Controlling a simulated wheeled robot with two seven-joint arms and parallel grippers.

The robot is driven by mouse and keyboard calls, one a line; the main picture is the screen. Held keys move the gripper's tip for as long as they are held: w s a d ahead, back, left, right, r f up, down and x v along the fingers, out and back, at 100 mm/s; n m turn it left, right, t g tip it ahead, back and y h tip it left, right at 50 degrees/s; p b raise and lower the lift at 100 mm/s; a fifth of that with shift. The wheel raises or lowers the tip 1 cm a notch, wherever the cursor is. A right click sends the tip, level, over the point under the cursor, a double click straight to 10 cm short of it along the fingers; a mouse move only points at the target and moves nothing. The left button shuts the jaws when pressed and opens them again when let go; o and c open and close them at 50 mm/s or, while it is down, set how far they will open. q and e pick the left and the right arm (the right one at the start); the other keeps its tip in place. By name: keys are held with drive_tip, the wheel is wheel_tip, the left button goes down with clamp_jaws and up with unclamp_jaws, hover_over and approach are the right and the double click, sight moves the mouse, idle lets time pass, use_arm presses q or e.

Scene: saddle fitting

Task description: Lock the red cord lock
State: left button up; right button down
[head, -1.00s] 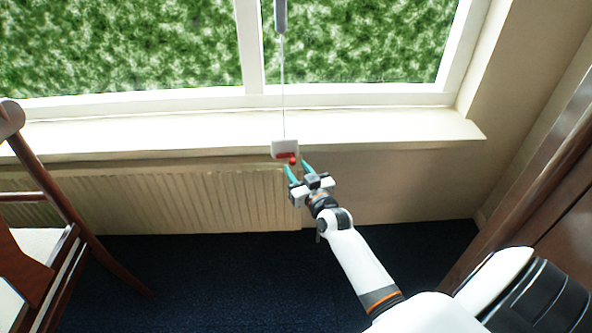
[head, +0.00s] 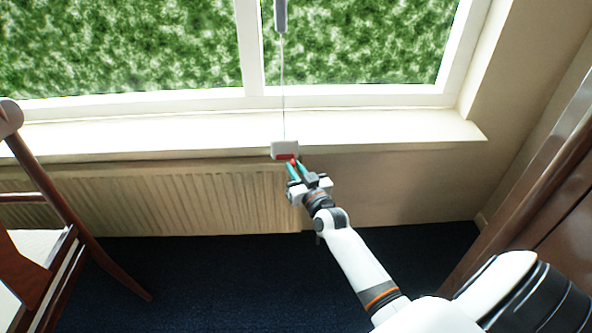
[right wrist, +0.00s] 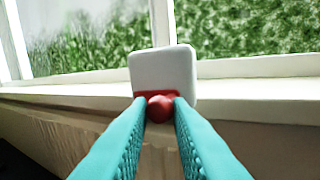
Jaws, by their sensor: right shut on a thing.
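The cord lock is a small white block (head: 285,149) with a red part on its front, at the front edge of the window sill. A thin cord (head: 283,90) runs straight up from it. In the right wrist view the white block (right wrist: 163,72) stands upright, and the red knob (right wrist: 160,108) projects from a red strip low on its face. My right gripper (head: 294,164) has its teal fingers closed on the red knob, one finger on each side. The fingertips (right wrist: 160,110) hide the knob's sides. My left gripper is not in view.
A white window sill (head: 390,128) runs behind, with a radiator (head: 170,200) below it. A wooden chair (head: 65,270) stands at the left and dark brown wood (head: 545,195) is at the right. A grey rod (head: 280,15) hangs above the cord.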

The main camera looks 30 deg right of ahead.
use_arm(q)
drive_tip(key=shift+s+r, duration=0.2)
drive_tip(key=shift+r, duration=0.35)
use_arm(e)
drive_tip(key=shift+f+m, duration=0.2)
drive_tip(key=shift+m, duration=0.2)
drive_tip(key=c, duration=1.3)
unclamp_jaws()
drive_tip(key=shift+c, duration=0.2)
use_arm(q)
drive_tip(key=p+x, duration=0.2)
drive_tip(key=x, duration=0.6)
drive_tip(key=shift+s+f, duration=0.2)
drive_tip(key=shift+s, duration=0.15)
use_arm(e)
drive_tip(key=s+a, duration=0.2)
drive_tip(key=s, duration=0.9)
drive_tip(key=shift+s+f, duration=0.35)
drive_tip(key=shift+s, duration=0.05)
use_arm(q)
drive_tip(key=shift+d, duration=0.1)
